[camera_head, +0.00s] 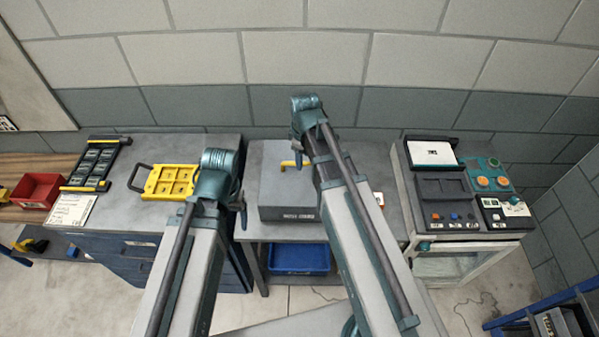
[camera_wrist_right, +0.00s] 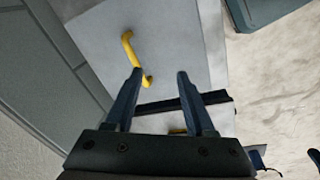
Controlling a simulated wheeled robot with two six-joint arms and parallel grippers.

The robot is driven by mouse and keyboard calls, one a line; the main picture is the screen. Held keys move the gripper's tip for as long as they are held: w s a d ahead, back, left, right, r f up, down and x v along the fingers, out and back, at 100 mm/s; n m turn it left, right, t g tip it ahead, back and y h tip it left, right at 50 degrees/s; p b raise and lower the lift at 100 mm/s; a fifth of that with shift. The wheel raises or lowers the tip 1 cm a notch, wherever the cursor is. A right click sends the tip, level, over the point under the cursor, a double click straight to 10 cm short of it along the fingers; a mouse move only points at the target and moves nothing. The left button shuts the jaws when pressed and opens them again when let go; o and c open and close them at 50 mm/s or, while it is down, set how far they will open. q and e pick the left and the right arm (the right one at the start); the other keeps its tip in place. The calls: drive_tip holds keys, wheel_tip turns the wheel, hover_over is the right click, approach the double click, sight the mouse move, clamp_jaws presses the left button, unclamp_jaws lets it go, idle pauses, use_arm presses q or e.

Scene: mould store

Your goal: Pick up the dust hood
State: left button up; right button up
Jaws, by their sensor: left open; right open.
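The dust hood (camera_head: 285,205) is a grey box with a dark label on its front, standing on the middle bench. A yellow handle (camera_head: 290,163) shows on its top, partly hidden by my right arm. In the right wrist view, the hood's pale top (camera_wrist_right: 175,40) carries the yellow bar handle (camera_wrist_right: 138,60). My right gripper (camera_wrist_right: 160,78) is open and empty above the hood. The handle's near end shows between its fingertips, close to the left finger; I cannot tell how high the fingers are. My left gripper (camera_head: 242,208) is left of the hood, apparently clear of it.
A yellow frame tray (camera_head: 172,181), a black rack (camera_head: 92,164) and a red bin (camera_head: 38,190) lie at left. A control console (camera_head: 443,190) stands at right. A blue bin (camera_head: 298,258) sits under the middle bench. A wall is behind.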

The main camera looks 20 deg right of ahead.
drive_tip(key=w+n, duration=0.5)
drive_tip(key=shift+d, duration=0.3)
drive_tip(key=b, duration=0.8)
hover_over(300, 176)
drive_tip(key=f, duration=0.5)
drive_tip(key=w+f, duration=0.1)
drive_tip(key=f, duration=0.2)
drive_tip(key=shift+d, duration=0.25)
drive_tip(key=shift+f, duration=0.15)
drive_tip(key=shift+f+b, duration=0.15)
drive_tip(key=shift+b, duration=0.2)
drive_tip(key=f+b, duration=0.2)
drive_tip(key=w+f+b, duration=0.1)
drive_tip(key=f+b, duration=0.2)
drive_tip(key=shift+w+d, duration=0.1)
drive_tip(key=shift+w, duration=0.1)
drive_tip(key=shift+r, duration=0.15)
